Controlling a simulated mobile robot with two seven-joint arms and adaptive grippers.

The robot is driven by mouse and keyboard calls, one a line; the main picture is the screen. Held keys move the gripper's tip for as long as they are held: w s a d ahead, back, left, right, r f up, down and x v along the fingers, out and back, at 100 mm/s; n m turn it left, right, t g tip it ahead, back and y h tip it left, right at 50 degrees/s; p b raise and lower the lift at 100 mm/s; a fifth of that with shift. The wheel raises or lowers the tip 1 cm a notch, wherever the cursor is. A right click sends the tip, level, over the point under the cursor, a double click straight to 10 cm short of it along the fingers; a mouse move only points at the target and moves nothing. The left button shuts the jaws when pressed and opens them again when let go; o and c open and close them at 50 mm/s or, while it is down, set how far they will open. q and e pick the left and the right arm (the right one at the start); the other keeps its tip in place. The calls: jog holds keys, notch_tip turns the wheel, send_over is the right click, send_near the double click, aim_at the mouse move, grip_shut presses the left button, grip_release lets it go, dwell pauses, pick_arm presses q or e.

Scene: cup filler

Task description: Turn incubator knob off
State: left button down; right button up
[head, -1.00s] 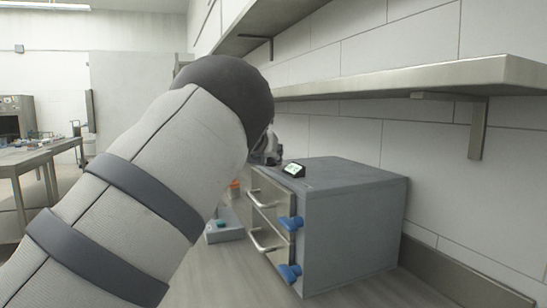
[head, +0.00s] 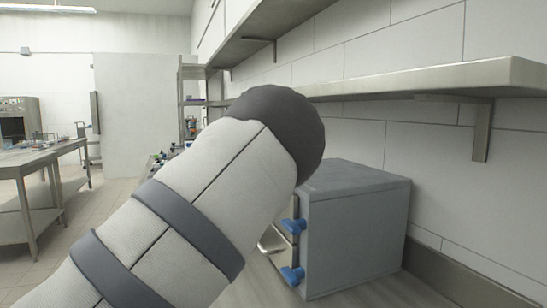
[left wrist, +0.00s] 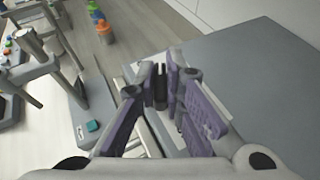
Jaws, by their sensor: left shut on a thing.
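The incubator (head: 355,235) is a grey box on the counter at the right of the head view. Two blue knobs, an upper one (head: 294,227) and a lower one (head: 292,275), stick out at its near front edge. Its flat grey top (left wrist: 250,65) fills the right of the left wrist view. My left gripper (left wrist: 160,82) is above the incubator's front top edge, with its purple-padded fingers shut on a small dark part between the tips. I cannot tell clearly what that part is. In the head view my left arm hides this gripper and much of the incubator front.
A steel shelf (head: 430,80) runs along the wall above the incubator. In the left wrist view, a grey device with a teal button (left wrist: 92,126) lies left of the gripper, and orange-capped bottles (left wrist: 103,30) stand behind. A lab table (head: 40,160) stands far left.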

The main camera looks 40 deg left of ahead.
pick_arm(q)
jog(key=shift+w+d+f+n+g+y+b, duration=0.15)
jog(key=shift+f+n+g+y+b, duration=0.2)
jog(key=shift+n+g+y+b, duration=0.2)
jog(key=shift+w+f+n+g+y+b, duration=0.15)
jog(key=shift+f+n+g+y+b, duration=0.15)
jog(key=shift+n+g+y+b, duration=0.2)
jog(key=shift+r+n+g+y+b, duration=0.15)
jog(key=shift+n+g+y+b, duration=0.3)
jog(key=shift+n+g, duration=0.15)
jog(key=shift+s+r+n+g+y+b, duration=0.15)
jog(key=shift+n+g+y, duration=0.1)
jog(key=shift+n+g, duration=0.25)
jog(key=shift+w+r+n+g+y+b, duration=0.15)
jog(key=shift+n+g+y, duration=0.1)
jog(key=shift+n+g, duration=0.15)
pick_arm(e)
jog(key=s+f+g, duration=0.1)
jog(key=s+f, duration=0.3)
jog(key=shift+s+f+g, duration=0.35)
jog(key=shift+g, duration=0.05)
pick_arm(q)
jog(key=shift+s+n, duration=0.1)
jog(key=shift+n, duration=0.25)
jog(key=c, duration=1.7)
grip_release()
jog(key=shift+r, duration=0.1)
